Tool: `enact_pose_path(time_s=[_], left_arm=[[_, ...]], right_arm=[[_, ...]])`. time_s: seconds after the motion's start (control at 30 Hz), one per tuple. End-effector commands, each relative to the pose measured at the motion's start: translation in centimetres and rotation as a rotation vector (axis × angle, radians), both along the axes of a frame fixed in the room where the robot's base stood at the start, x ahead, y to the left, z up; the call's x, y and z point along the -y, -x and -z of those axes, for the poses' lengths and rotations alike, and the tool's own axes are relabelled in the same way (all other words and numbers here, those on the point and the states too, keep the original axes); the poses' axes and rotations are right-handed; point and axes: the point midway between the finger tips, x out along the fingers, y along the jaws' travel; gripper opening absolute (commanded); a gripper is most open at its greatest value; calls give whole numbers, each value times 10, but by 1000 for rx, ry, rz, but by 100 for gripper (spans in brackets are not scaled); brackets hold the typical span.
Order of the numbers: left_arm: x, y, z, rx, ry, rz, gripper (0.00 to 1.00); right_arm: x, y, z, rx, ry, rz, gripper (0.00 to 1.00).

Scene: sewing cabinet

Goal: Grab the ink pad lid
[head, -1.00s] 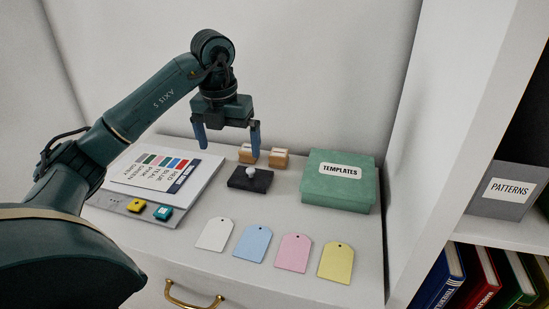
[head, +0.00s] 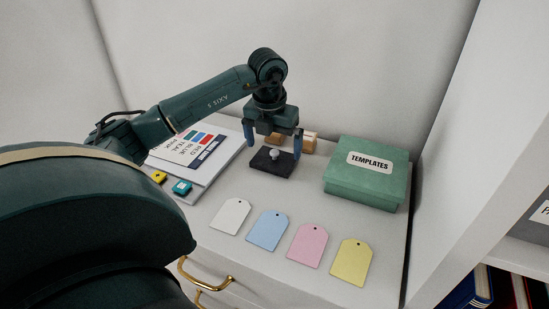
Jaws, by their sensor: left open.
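The ink pad lid (head: 284,167) is a flat dark rectangle with a round pale knob (head: 274,154) on top. It lies on the white cabinet top, left of the green box. The ink pad under it cannot be made out. My left gripper (head: 273,152) points down over the lid, its two blue fingers spread wide, one to each side of the knob in the picture. The fingers are open and hold nothing. Whether the fingertips touch the lid cannot be told. My right gripper is not in view.
Wooden stamps (head: 309,143) stand just behind the lid. A green TEMPLATES box (head: 365,190) is to the right. White (head: 230,215), blue (head: 267,230), pink (head: 307,246) and yellow (head: 352,262) tags lie in front. A colour chart (head: 207,145) lies left, near small yellow and teal blocks.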

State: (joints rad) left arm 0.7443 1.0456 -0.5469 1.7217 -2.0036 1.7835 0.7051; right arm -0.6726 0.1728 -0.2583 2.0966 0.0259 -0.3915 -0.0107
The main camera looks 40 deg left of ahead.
Motion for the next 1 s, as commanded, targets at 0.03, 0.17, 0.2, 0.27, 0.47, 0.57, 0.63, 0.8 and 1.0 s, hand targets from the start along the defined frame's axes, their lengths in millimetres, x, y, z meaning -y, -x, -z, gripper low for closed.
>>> enact_pose_path(time_s=[0.03, 0.17, 0.2, 0.27, 0.47, 0.57, 0.63, 0.8, 1.0], left_arm=[[0, -1, 8, -7, 1, -1, 100], [-1, -4, 27, -5, 1, 1, 100], [-2, -4, 32, -5, 2, 0, 100], [-2, -5, 35, -2, 0, 0, 100], [-2, -6, 38, -1, -1, 0, 100], [-2, -6, 38, -1, -1, 0, 97], [-2, -6, 38, -1, 0, 0, 91], [-2, -6, 37, -1, 0, 0, 77], [-2, -6, 37, 0, 0, 0, 64]], right_arm=[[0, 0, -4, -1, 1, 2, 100], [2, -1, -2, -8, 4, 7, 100], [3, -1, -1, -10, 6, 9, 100], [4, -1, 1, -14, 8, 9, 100], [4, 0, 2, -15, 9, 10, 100], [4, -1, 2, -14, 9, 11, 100], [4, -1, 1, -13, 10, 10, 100], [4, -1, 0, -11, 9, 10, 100], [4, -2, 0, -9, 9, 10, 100]])
